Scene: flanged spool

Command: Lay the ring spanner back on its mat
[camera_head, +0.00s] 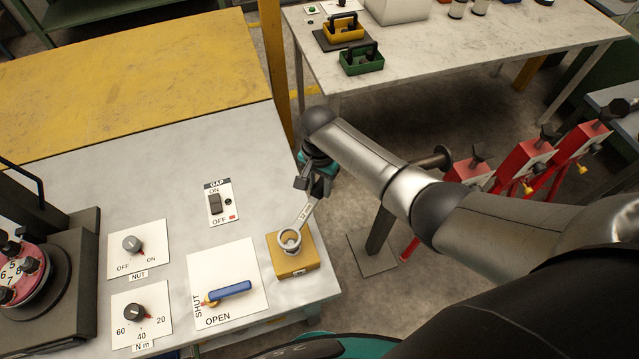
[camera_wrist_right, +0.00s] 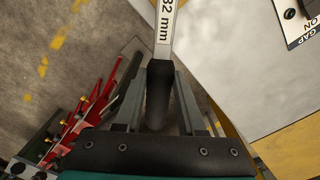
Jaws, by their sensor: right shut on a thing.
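The ring spanner (camera_head: 303,217) is a pale metal bar with a ring end (camera_head: 290,240). The ring end shows over a yellow-brown block (camera_head: 295,264) at the right edge of the light bench; I cannot tell whether it touches the block. My right gripper (camera_head: 315,185) is shut on the spanner's other end, beyond the bench edge. In the right wrist view, the spanner's shank (camera_wrist_right: 166,28) marked "32 mm" runs up from its dark handle (camera_wrist_right: 158,95) between the fingers. I cannot make out for certain which surface is the spanner's mat. My left gripper is not in view.
The bench (camera_head: 150,205) carries a gap switch (camera_head: 215,203), two knobs, a blue lever (camera_head: 229,290) and a dark machine at left. Red stands (camera_head: 525,160) are at right. A far table (camera_head: 460,45) holds a yellow caddy (camera_head: 343,30) and a green one (camera_head: 361,62).

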